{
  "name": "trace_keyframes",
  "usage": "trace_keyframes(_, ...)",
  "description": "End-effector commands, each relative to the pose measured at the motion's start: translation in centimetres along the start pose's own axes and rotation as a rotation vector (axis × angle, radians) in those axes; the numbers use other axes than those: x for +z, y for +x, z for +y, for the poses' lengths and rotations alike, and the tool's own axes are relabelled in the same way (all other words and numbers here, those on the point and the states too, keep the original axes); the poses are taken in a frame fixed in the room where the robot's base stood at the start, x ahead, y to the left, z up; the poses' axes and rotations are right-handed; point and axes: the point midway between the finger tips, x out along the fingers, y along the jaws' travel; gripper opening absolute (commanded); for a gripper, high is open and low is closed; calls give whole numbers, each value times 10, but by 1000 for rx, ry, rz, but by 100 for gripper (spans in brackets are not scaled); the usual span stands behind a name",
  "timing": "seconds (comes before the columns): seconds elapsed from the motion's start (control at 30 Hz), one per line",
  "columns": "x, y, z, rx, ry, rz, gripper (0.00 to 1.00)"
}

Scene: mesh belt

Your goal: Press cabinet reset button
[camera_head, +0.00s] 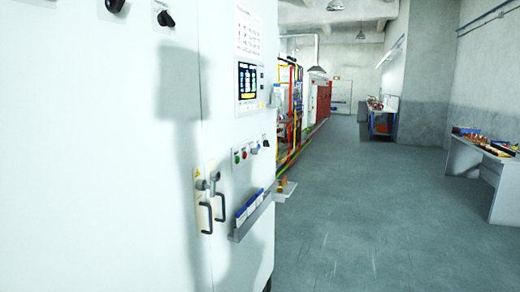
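A tall white control cabinet (150,200) fills the left of the head view, its front seen at a slant. On its far door is a row of small controls: a red button (237,158), a green button (244,155) and dark knobs (265,143). I cannot tell which one is the reset button. A lit display screen (247,80) is above that row. Two dark door handles (213,208) are at the door seam. My gripper is not in view. A dark shadow falls across the cabinet doors.
A narrow shelf with blue binders (250,207) juts from the cabinet's far door. Grey floor (360,220) is open to the right. A workbench with items (470,160) stands along the right wall, and a blue-framed bench (381,122) is farther back.

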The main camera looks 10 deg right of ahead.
Motion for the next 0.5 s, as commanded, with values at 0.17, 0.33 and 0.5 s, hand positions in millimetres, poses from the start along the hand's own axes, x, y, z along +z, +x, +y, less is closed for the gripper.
trace_keyframes(0.17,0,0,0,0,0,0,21)
trace_keyframes(0.33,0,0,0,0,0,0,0)
trace_keyframes(0.5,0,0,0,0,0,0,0)
